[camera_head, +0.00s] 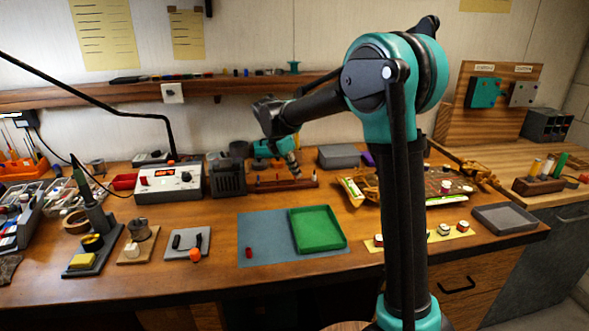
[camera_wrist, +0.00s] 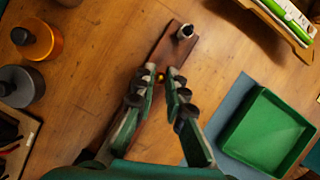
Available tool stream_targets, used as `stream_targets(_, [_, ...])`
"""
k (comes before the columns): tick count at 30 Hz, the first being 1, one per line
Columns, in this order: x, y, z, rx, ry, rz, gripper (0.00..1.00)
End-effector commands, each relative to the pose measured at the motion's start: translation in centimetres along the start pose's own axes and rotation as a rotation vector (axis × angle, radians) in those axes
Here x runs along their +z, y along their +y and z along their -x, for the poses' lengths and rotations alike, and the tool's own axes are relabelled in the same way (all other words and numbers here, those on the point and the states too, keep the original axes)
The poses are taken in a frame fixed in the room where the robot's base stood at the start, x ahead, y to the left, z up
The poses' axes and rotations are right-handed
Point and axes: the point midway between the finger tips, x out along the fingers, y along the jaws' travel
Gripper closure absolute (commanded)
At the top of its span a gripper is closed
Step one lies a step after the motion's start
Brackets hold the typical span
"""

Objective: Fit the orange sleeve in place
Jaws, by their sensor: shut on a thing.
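My gripper (camera_wrist: 164,84) is over a narrow reddish-brown wooden rack (camera_wrist: 168,45). Its fingers are nearly together, on a small golden-orange piece (camera_wrist: 160,77) that looks like the orange sleeve. The fingertips hide most of it, and I cannot tell whether it touches the rack.
A green tray (camera_head: 318,229) lies on a blue-grey mat (camera_head: 262,228) with a small dark red piece (camera_head: 249,253). A soldering station (camera_head: 168,182) stands left of the rack. An orange-topped jar (camera_wrist: 38,39) and a grey one (camera_wrist: 20,86) stand left in the wrist view.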

Motion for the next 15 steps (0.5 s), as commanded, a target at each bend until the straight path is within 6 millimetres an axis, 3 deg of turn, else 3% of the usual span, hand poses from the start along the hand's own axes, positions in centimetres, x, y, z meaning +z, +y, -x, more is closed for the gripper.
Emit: stream_targets(15, [-0.42,0.01,-1.0,0.0,0.0,0.0,0.95])
